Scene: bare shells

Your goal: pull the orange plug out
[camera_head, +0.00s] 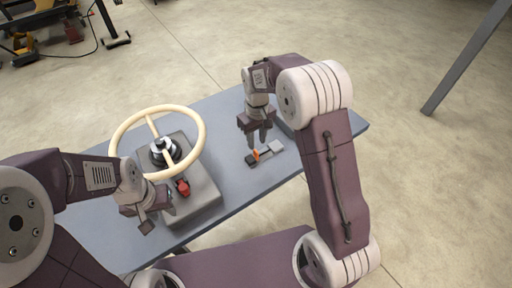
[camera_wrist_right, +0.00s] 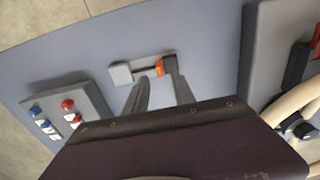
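The orange plug (camera_head: 256,155) sits in a small fixture on the table, between a dark block (camera_head: 250,161) and a light grey block (camera_head: 276,147). In the right wrist view the plug (camera_wrist_right: 159,68) shows just beyond my fingertips, beside the dark block. My right gripper (camera_head: 259,141) points down over the fixture. In its wrist view the gripper (camera_wrist_right: 160,80) has its fingers apart with nothing between them, and the plug lies near the gap. My left gripper (camera_head: 156,220) hangs beside the grey wheel box; its finger gap is unclear.
A cream steering wheel (camera_head: 201,137) stands on a grey box (camera_head: 201,190) with a red part (camera_head: 183,187), left of the fixture. A panel with red and blue buttons (camera_wrist_right: 90,100) lies at the left in the right wrist view.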

